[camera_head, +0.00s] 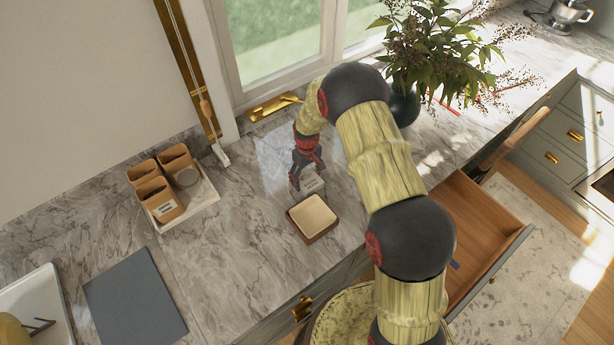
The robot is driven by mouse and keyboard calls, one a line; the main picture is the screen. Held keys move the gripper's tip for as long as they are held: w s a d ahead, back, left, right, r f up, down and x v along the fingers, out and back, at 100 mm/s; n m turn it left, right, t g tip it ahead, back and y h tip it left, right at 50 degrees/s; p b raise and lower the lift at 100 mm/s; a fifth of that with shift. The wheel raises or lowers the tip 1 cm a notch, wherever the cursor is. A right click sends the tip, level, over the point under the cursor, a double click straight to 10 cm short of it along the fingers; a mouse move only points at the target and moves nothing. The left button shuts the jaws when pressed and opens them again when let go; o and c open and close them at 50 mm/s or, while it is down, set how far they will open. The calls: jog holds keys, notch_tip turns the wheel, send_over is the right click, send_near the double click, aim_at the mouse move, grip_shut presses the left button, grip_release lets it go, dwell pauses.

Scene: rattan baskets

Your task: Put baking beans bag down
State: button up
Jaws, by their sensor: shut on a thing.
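My gripper (306,174) is above the marble counter, left of my arm's upper bend. It is shut on a small pale grey item, which I take for the baking beans bag (312,184). The bag is partly hidden by the fingers. It is just behind a square wooden box with a cream top (312,215). I cannot tell whether the bag touches the counter or the box.
A grey board (135,298) lies front left. A plant in a dark vase (403,104) stands behind my arm. An open drawer (478,234) is at right.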

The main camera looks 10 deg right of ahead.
jog(key=shift+r, duration=0.1)
jog(key=o, duration=1.1)
jog(key=shift+f, duration=0.25)
jog(key=shift+c, duration=0.2)
jog(key=o, duration=0.4)
jog(key=shift+r, duration=0.2)
